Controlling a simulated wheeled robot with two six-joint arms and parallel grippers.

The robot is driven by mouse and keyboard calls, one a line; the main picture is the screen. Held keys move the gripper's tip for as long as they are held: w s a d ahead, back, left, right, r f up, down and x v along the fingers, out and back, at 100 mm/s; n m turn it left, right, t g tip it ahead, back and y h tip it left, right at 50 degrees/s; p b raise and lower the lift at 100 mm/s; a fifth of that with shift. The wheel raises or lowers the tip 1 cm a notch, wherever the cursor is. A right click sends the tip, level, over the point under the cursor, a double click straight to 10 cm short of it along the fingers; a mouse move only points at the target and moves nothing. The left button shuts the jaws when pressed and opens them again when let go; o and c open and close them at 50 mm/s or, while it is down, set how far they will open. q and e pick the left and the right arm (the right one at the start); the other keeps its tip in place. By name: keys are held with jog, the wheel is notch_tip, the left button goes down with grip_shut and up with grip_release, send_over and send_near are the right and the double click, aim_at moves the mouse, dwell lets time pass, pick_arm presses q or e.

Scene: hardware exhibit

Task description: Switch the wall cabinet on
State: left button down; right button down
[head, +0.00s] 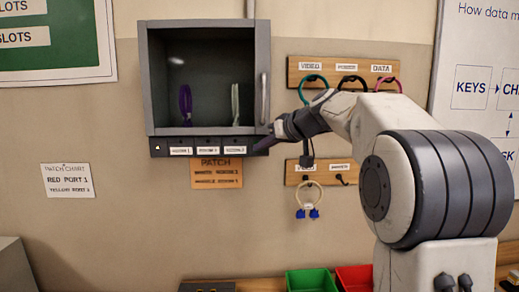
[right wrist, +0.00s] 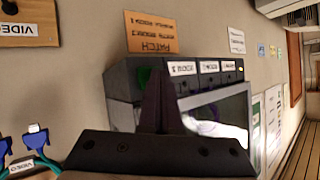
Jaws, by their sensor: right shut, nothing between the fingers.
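The wall cabinet (head: 206,25) is a grey box with a dark window and an upright handle at its right side. A purple loop (head: 185,104) and a pale loop (head: 235,104) show inside. A dark strip (head: 160,153) with three white labels runs along its bottom, with a small yellow light (head: 157,148) at its left end. My right gripper (head: 262,147) is shut and empty at the strip's right end. In the right wrist view, a green round part (right wrist: 144,74) on the strip sits beside the shut fingertips (right wrist: 158,68), partly hidden. I cannot tell whether they touch it.
Right of the cabinet, a wooden rack (head: 296,77) labelled VIDEO, POWER and DATA holds coloured cable loops. An orange PATCH card (head: 216,181) hangs below the strip. Green (head: 312,280) and red (head: 353,276) bins stand low in front.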

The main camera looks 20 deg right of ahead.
aim_at(264, 151)
jog(key=shift+s+a+b, duration=0.1)
jog(key=shift+s+b, duration=0.25)
jog(key=shift+s, duration=0.1)
jog(key=shift+f, duration=0.1)
jog(key=s+a+b, duration=0.1)
jog(key=s+b, duration=0.3)
jog(key=s, duration=0.1)
jog(key=shift+s+a, duration=0.35)
jog(key=shift+s, duration=0.05)
